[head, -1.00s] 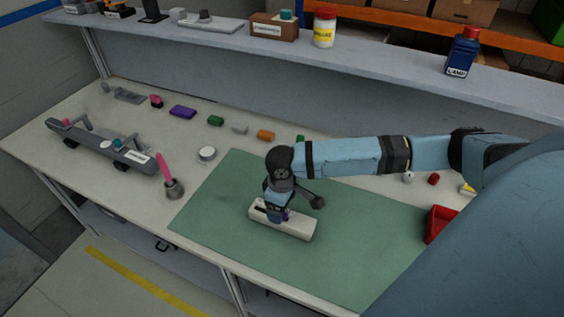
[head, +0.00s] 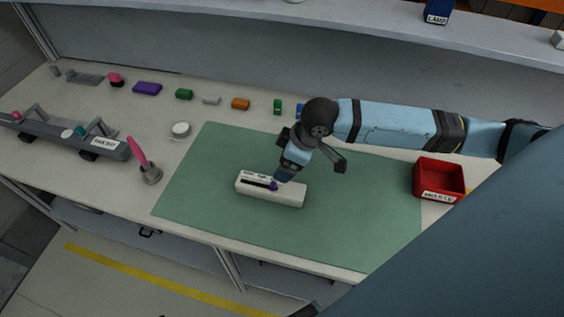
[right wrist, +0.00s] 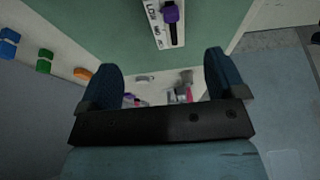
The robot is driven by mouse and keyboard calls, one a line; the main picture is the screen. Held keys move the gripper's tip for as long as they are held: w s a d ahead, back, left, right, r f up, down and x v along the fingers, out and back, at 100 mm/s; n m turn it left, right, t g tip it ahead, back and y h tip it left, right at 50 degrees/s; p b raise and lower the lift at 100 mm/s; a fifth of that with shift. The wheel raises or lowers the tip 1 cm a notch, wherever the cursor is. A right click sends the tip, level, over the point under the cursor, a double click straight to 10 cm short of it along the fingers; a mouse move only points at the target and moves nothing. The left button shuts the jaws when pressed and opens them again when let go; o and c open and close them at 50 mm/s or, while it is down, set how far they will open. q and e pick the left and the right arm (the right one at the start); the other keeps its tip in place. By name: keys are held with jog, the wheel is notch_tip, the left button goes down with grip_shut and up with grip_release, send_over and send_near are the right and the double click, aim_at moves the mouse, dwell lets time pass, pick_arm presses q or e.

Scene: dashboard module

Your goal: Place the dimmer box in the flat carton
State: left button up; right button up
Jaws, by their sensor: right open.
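The dimmer box (head: 271,193) is a long white box lying on the green mat. It has a dark slot with a purple slider knob (head: 273,185) on top. In the right wrist view the box (right wrist: 160,32) shows at the top edge, with its printed label and the purple knob (right wrist: 171,13). My right gripper (head: 284,176) is just above and behind the box. In the right wrist view its two fingers (right wrist: 167,75) are wide apart with nothing between them. My left gripper is not in view. I cannot make out a flat carton.
A red waste bin (head: 438,182) stands right of the green mat (head: 340,222). A pink-handled tool in a holder (head: 150,174) and a white round puck (head: 180,129) stand left of it. Several coloured blocks line the back, below a shelf (head: 300,20). The mat around the box is clear.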

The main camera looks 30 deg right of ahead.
aim_at(269, 185)
jog(key=x, duration=0.8)
jog(key=shift+f, duration=0.1)
jog(key=shift+s+a+x, duration=0.1)
jog(key=shift+s+x, duration=0.05)
jog(key=shift+x, duration=1.2)
jog(key=shift+s+a+x, duration=0.15)
jog(key=shift+x, duration=1.2)
jog(key=c, duration=1.2)
